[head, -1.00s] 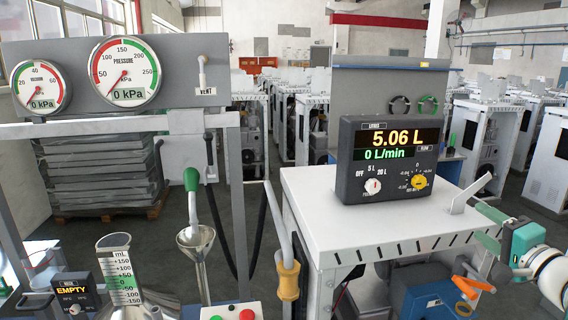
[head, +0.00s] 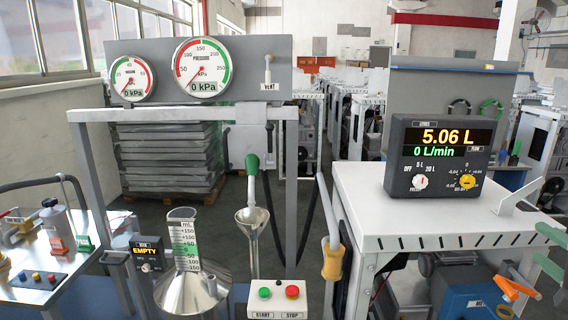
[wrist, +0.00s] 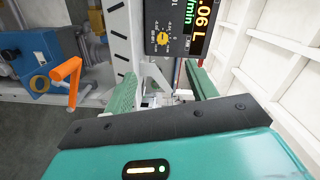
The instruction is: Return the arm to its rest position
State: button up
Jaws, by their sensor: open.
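My gripper (head: 541,243) is at the right edge of the head view, where only its green fingers show; the rest of my arm is out of frame. In the wrist view my gripper (wrist: 162,84) is open, with its two green fingers apart. A grey bracket (wrist: 155,75) on the white cabinet shows beyond the gap between them. I cannot tell whether the fingers touch it. The same bracket (head: 513,198) stands on the cabinet top in the head view, left of the fingers.
A flow meter (head: 440,155) reading 5.06 L and 0 L/min stands on the white cabinet (head: 380,210). Below the fingers is an orange handle (head: 520,282). A yellow-gripped lever (head: 332,260), a start/stop box (head: 278,298), a funnel (head: 252,215) and a gauge panel (head: 230,85) are further left.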

jog(key=w+a+f+n+g+y, duration=0.2)
jog(key=a+f+n+g+y, duration=0.15)
jog(key=a, duration=0.85)
jog(key=w+a+f+n+g+y, duration=0.2)
jog(key=a+n+g+y, duration=0.2)
jog(key=a, duration=0.9)
jog(key=s+a+f+n+g+h, duration=0.2)
jog(key=s+a+f+n+h, duration=0.1)
jog(key=s+a+n, duration=0.1)
jog(key=s+a+f+n+g+h, duration=0.2)
jog(key=s+a+f+n+h, duration=0.1)
jog(key=s+a, duration=0.3)
jog(key=shift+a+f+n+g, duration=0.35)
jog(key=shift+a+f+n, duration=0.15)
jog(key=shift+a, duration=0.75)
